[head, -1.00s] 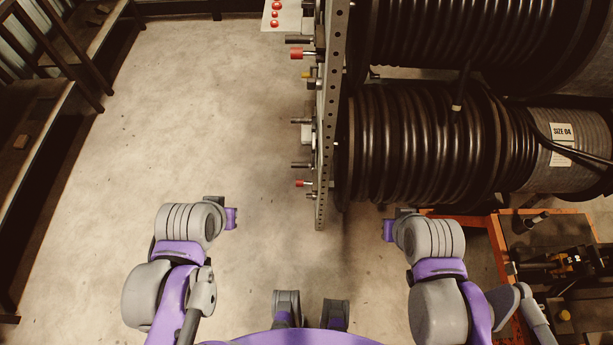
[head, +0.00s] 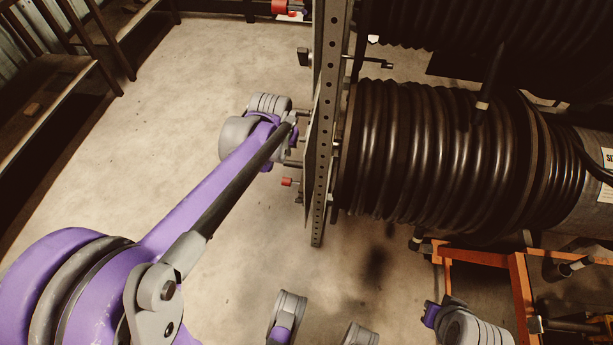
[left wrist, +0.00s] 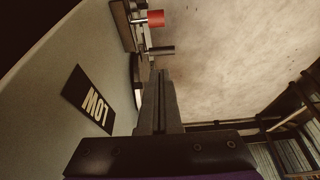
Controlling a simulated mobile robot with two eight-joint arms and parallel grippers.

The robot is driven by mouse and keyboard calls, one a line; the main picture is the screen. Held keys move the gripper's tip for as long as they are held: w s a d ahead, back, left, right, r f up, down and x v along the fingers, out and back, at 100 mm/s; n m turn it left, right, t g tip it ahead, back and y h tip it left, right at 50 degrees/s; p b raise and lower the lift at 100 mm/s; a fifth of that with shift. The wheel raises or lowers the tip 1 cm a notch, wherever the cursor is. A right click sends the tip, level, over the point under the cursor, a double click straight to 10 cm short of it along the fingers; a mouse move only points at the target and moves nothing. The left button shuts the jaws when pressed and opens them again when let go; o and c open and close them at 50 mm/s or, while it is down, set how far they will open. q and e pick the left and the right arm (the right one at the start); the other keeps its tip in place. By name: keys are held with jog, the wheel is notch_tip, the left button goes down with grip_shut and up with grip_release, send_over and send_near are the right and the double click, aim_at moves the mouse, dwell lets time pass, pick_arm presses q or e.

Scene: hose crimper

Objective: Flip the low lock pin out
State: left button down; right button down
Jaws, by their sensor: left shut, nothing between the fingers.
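A black plate reading LOW (left wrist: 90,98) sits on a pale panel (left wrist: 60,55) in the left wrist view. Beyond my fingers, a red-tipped pin (left wrist: 155,18) sticks out from a dark bracket, with a plain grey pin (left wrist: 160,50) beside it. In the head view a red-tipped pin (head: 287,182) sticks out left from the upright rack, near its lower end. My left gripper (head: 293,117) is beside the rack, shut and empty; its fingers (left wrist: 160,78) stand apart from the red tip. My right gripper (head: 430,314) is low at the right; its jaws are unclear.
The perforated rack upright (head: 325,150) stands close to my left gripper. A large reel of black hose (head: 430,150) is right of it. An orange frame (head: 519,285) is at the lower right. The concrete floor (head: 140,130) left of the rack is open.

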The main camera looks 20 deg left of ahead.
pick_arm(q)
jog(key=shift+w+f, duration=0.25)
notch_tip(320, 180, down, 9)
jog(key=b, duration=0.3)
jog(key=shift+s+f+b, duration=0.2)
jog(key=shift+s+b, duration=0.1)
jog(key=shift+s, duration=0.05)
jog(key=shift+d, duration=0.1)
dwell(0.3)
